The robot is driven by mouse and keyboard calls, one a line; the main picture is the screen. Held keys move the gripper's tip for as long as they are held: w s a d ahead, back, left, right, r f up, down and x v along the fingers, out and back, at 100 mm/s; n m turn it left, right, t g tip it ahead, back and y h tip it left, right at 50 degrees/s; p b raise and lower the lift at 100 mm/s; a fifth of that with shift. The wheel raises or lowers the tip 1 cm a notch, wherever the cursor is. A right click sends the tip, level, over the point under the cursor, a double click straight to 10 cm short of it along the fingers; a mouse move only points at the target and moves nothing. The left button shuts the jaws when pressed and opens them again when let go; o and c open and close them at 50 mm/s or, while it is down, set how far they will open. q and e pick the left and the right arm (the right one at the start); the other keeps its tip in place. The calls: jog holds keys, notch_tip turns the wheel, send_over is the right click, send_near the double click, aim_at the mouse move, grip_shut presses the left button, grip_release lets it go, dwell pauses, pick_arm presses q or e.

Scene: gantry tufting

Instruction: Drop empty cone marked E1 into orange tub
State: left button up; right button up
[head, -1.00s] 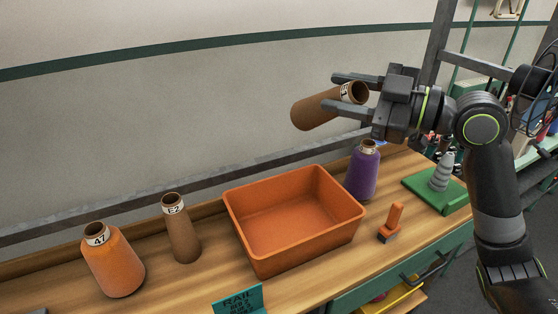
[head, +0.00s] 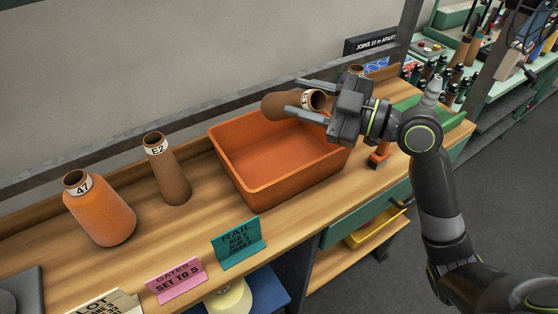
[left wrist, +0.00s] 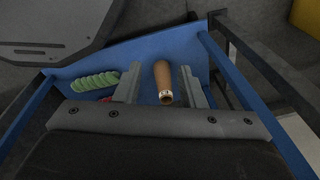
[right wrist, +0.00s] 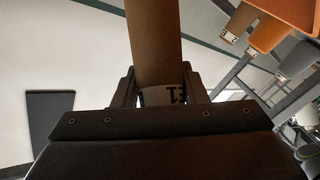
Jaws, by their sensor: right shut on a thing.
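My right gripper (head: 318,103) is shut on a brown cone (head: 281,104), which lies nearly level, its labelled open end toward the hand. The label reads E1 in the right wrist view, where the cone (right wrist: 155,45) stands between the fingers (right wrist: 155,90). In the head view the cone is above the back right of the empty orange tub (head: 262,194) on the wooden bench. Whether it touches the rim I cannot tell. My left gripper (left wrist: 160,85) shows only in the left wrist view, fingers apart, with another brown cone (left wrist: 163,80) seen between them over a blue surface.
Left of the tub stand a brown cone marked E2 (head: 167,172) and an orange cone marked 47 (head: 100,212). A teal RAIL sign (head: 238,243) and a pink GATES sign (head: 176,280) stand at the front edge. An orange-handled tool (head: 380,153) is right of the tub.

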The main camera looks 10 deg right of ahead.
jog(key=shift+f, duration=0.8)
jog(key=o, duration=1.2)
